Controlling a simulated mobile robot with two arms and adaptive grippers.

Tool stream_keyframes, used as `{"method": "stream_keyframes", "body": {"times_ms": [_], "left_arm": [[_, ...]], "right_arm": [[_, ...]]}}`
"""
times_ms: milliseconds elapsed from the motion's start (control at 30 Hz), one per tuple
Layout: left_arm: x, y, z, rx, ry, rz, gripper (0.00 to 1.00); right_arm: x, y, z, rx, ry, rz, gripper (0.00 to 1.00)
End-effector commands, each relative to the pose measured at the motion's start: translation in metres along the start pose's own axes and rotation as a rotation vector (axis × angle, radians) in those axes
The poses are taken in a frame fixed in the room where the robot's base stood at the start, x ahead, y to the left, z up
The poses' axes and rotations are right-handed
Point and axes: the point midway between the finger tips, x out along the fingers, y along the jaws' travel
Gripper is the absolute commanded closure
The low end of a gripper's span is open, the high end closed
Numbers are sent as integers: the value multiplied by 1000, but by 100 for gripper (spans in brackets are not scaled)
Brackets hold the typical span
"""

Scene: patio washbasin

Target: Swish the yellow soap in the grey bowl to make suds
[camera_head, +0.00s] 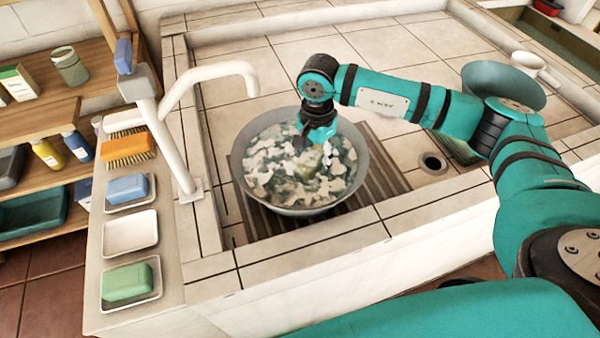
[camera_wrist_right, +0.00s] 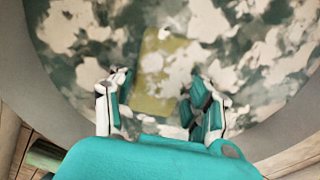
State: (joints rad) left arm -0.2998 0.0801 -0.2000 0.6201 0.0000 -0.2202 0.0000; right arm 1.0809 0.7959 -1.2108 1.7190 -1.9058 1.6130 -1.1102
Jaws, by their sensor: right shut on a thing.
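The grey bowl (camera_head: 240,165) sits on a dark slatted rack in the basin, holding dark water covered with patches of white suds. My right gripper (camera_head: 318,138) reaches down into the bowl and is shut on the yellow soap (camera_head: 310,160). In the right wrist view the soap (camera_wrist_right: 152,75) lies between the two fingers (camera_wrist_right: 160,105), with white foam over parts of it. The wall of the bowl (camera_wrist_right: 20,70) curves around the suds there. The soap's lower part is hard to make out in the suds. My left gripper does not show.
A white tap (camera_head: 175,140) stands left of the bowl. The ledge holds a brush (camera_head: 125,147), blue soap (camera_head: 128,188), an empty white dish (camera_head: 130,232) and green soap (camera_head: 127,282).

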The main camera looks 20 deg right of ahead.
Motion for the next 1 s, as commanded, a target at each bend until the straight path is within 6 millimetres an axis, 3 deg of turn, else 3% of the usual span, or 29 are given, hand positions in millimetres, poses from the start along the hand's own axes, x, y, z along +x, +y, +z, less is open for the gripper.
{"method": "stream_keyframes", "body": {"times_ms": [267, 800, 1000], "left_arm": [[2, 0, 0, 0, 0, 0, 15], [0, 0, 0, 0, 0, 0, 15], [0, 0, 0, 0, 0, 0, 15]], "right_arm": [[-1, -4, 0, 0, -1, 0, 96], [-1, 44, 0, 1, -1, -2, 96], [0, 54, 0, 1, 1, 1, 96]]}}
